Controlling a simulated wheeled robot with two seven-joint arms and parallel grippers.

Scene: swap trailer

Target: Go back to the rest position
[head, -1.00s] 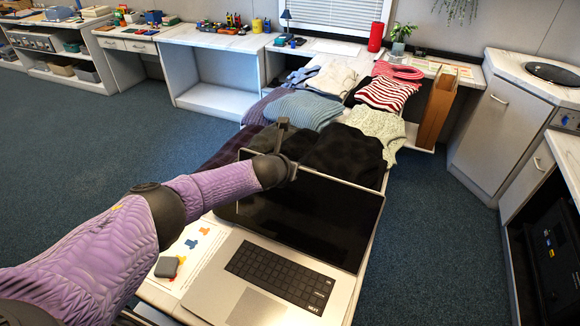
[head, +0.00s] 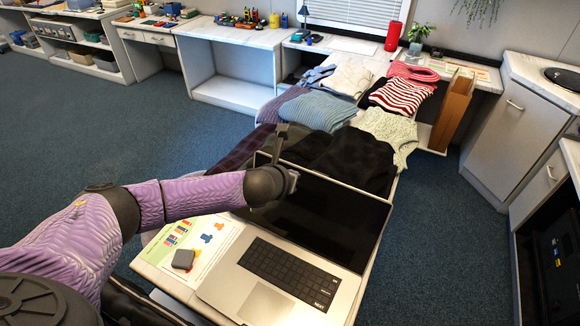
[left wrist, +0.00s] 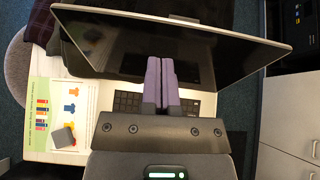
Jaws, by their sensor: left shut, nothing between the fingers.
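My left arm comes in from the left in the head view, with its dark wrist in front of the laptop screen (head: 325,215). My left gripper (left wrist: 160,62) is shut and empty, its two purple fingers pressed together in the left wrist view. They hang over the open laptop, overlapping its screen (left wrist: 215,45) and keyboard (left wrist: 128,101). In the head view the fingers are hard to make out against the dark screen. My right gripper is in neither view.
The laptop stands on a table (head: 150,256) beside a printed sheet (head: 205,238) with a small grey block (head: 184,259). Folded clothes (head: 318,112) cover the table behind the screen. Blue carpet (head: 90,135) is clear at left. A cabinet (head: 505,130) stands at right.

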